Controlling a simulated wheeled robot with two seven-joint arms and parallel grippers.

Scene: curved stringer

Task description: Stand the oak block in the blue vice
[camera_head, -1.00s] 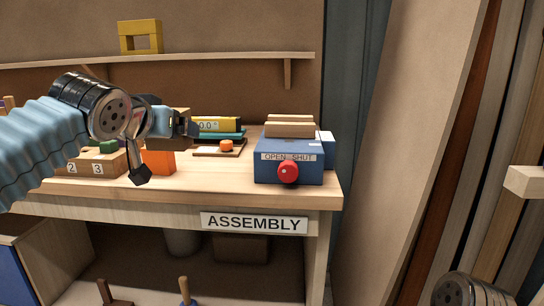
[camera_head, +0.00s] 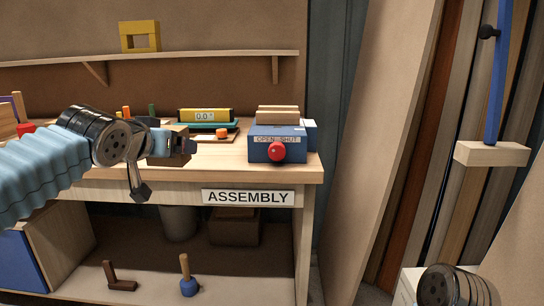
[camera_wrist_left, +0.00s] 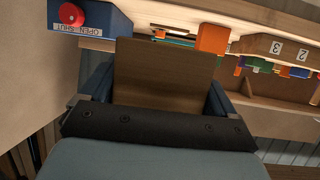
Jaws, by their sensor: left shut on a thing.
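My left gripper (camera_head: 182,146) is shut on the brown oak block (camera_wrist_left: 165,75), above the assembly bench. In the left wrist view the block stands out between the two blue fingers (camera_wrist_left: 160,90). In the head view the block (camera_head: 170,158) is partly hidden by the gripper. The blue vice (camera_head: 262,152) stands at the right end of the bench, right of the gripper and apart from it. It has a red knob (camera_head: 277,152), an OPEN/SHUT label and two pale wooden jaws (camera_head: 278,113) on top. My right gripper is out of view; only my right wrist shows at lower right.
Left of the vice are a yellow level reading 0.0 (camera_head: 205,115) and a small board with an orange knob (camera_head: 222,133). An orange block (camera_wrist_left: 213,38) and a numbered wooden block (camera_wrist_left: 275,48) show in the wrist view. Tall boards lean at right. Bare bench lies before the vice.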

